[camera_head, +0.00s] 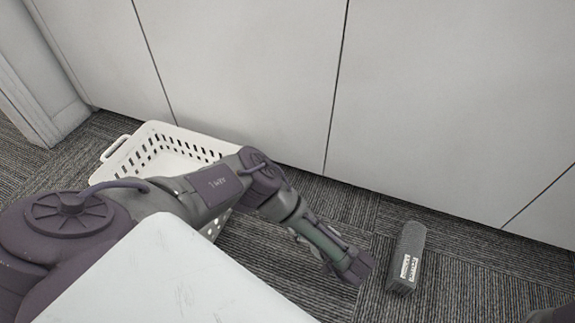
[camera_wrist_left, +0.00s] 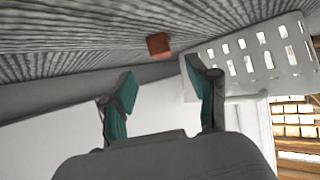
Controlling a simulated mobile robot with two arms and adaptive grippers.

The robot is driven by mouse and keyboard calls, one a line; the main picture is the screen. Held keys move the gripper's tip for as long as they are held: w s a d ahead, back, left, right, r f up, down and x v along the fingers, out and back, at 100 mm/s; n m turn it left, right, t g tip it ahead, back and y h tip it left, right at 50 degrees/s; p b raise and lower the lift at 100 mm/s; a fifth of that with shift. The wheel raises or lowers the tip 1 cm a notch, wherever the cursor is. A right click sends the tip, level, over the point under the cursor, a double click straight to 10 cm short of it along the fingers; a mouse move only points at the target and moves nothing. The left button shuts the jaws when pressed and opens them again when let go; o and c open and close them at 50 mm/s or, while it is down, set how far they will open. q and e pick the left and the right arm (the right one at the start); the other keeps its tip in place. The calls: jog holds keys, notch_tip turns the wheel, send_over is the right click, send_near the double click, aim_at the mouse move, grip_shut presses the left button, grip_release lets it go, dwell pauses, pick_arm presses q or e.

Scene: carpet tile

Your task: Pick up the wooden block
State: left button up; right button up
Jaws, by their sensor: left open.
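A small reddish-brown block (camera_wrist_left: 158,45), which looks like the wooden block, lies on the carpet in the left wrist view. It shows beyond and between my left fingertips, apart from them. I do not see it in the head view, where my left arm covers part of the floor. My left gripper (camera_wrist_left: 160,80) is open with nothing between its fingers. In the head view, my left gripper (camera_head: 355,267) hangs over the carpet, left of a grey object.
A white slotted basket (camera_head: 155,140) stands by the pale wall panels (camera_head: 240,70), partly behind my left arm; it also shows in the left wrist view (camera_wrist_left: 240,62). A dark grey labelled box-like object (camera_head: 408,255) lies on the carpet. Carpet around it is clear.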

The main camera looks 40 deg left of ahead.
pick_arm(q)
jog(key=shift+x, duration=0.85)
jog(key=b+x, duration=0.4)
jog(key=b, duration=0.1)
jog(key=shift+a+f, duration=0.15)
jog(key=shift+a, duration=0.1)
jog(key=shift+w+a, duration=0.15)
jog(key=shift+a, duration=0.2)
jog(key=c, duration=0.9)
